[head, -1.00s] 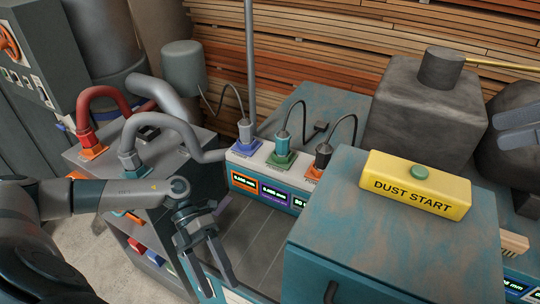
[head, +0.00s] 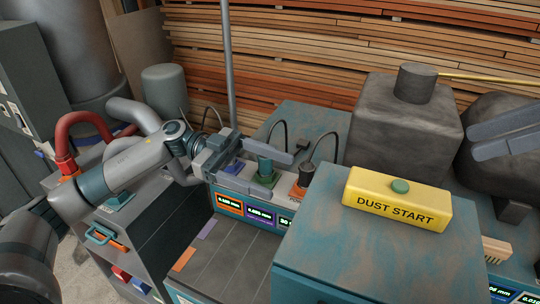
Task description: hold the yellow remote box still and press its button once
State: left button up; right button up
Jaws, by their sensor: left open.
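The yellow remote box (head: 360,188), marked DUST START, lies on top of a worn teal cabinet (head: 345,240). Its round green button (head: 400,186) sits on the upper face, and nothing touches the box. My left gripper (head: 281,174) is open, left of the box and apart from it.
A socket unit with several small displays (head: 262,213) stands left of the cabinet, with plugs and black cables on it. A dark grey block (head: 405,135) stands behind the box. A red hose (head: 75,128) and grey hoses are at left. Stacked planks (head: 330,50) line the back.

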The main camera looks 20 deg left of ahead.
aim_at(359, 177)
pick_arm(q)
jog(key=r, duration=0.1)
jog(key=w+r+n, duration=0.1)
jog(key=r, duration=0.1)
jog(key=shift+r+n+h, duration=0.2)
jog(key=shift+n+h, duration=0.1)
jog(key=d, duration=1.7)
jog(key=shift+d, duration=0.2)
jog(key=c, duration=1.4)
pick_arm(e)
jog(key=shift+c, duration=0.3)
grip_shut()
